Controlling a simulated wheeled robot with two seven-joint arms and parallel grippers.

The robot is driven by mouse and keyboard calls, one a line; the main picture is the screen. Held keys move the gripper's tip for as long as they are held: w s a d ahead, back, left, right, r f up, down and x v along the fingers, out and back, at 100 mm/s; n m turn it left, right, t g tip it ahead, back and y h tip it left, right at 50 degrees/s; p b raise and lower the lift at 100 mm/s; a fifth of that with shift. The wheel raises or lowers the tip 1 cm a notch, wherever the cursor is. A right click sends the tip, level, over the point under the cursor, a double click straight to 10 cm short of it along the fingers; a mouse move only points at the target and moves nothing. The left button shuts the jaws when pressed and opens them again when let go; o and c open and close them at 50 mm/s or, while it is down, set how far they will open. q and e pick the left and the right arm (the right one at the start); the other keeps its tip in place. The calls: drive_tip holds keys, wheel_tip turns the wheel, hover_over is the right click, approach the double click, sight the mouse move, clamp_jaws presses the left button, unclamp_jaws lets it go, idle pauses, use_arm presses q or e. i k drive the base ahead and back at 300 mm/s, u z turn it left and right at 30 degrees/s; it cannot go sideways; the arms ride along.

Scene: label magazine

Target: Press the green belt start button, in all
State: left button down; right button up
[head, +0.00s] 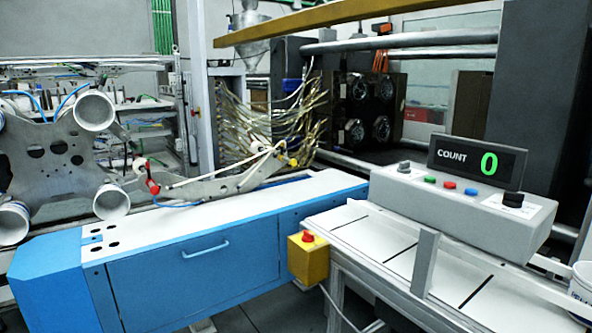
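The green button (430,180) is on the sloped front of a grey control box (447,211) at the right of the head view. It is the leftmost of the coloured buttons, with a red button (449,185) and a blue button (470,191) to its right. A display (477,162) on top of the box reads COUNT 0 in green digits. Neither of my grippers shows in the head view.
A white belt (400,250) with dark cross lines runs in front of the box, with a grey upright post (425,263) at its near edge. A yellow box with a red button (308,256) is at its left end. A white tub (581,290) is partly cut off at right.

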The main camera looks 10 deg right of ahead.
sight(430, 179)
drive_tip(key=u, duration=0.6)
drive_tip(key=i, duration=1.7)
drive_tip(key=z, duration=3.1)
